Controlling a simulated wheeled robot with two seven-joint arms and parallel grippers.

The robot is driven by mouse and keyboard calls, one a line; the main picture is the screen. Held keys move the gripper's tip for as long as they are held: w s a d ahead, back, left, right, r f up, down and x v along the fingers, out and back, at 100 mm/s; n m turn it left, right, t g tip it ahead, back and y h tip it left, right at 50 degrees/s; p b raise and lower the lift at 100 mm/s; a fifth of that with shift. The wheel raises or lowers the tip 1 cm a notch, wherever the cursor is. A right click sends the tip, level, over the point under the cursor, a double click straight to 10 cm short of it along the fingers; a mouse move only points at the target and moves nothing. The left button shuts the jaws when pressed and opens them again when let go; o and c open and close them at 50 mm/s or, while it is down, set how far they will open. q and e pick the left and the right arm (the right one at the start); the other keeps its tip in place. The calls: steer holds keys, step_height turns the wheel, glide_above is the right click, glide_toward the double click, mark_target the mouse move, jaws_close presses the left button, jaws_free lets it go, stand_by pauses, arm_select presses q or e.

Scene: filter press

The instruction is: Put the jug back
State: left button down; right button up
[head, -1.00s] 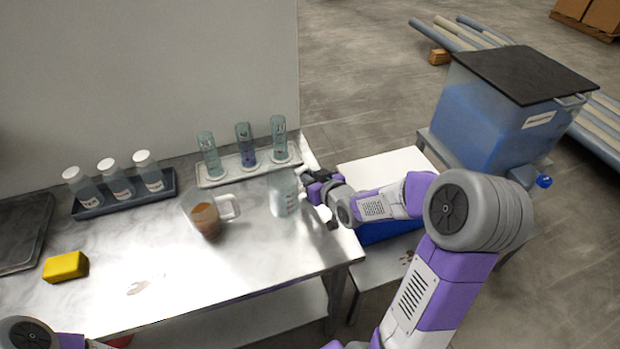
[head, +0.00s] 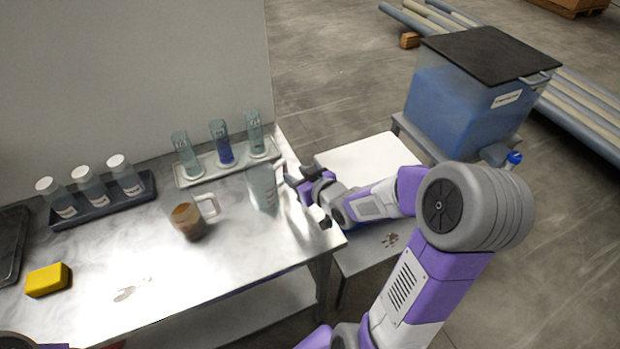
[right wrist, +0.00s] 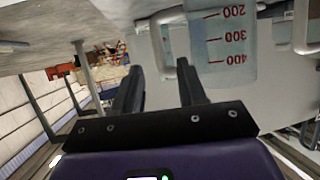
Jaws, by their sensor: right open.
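A clear jug (head: 262,189) with a handle stands upright near the right end of the metal table. In the right wrist view the jug (right wrist: 222,45) shows red marks of 200, 300 and 400, with its handle beyond my fingertips. My right gripper (head: 305,197) is open and empty, just right of the jug at the table's edge. It also shows in the right wrist view (right wrist: 160,82), fingers apart. A second jug (head: 187,220) with brown contents stands to the left. My left gripper is not in view.
Behind the jug, a light tray (head: 226,168) holds glass cylinders. A dark rack (head: 104,200) holds white-capped bottles. A yellow sponge (head: 47,280) lies at the left. A lidded blue tank (head: 462,108) stands at the right. The table's front middle is clear apart from a stain.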

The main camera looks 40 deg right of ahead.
steer(key=b+v, duration=0.4)
steer(key=v, duration=0.2)
steer(key=shift+s, duration=0.35)
steer(key=shift+r, duration=0.1)
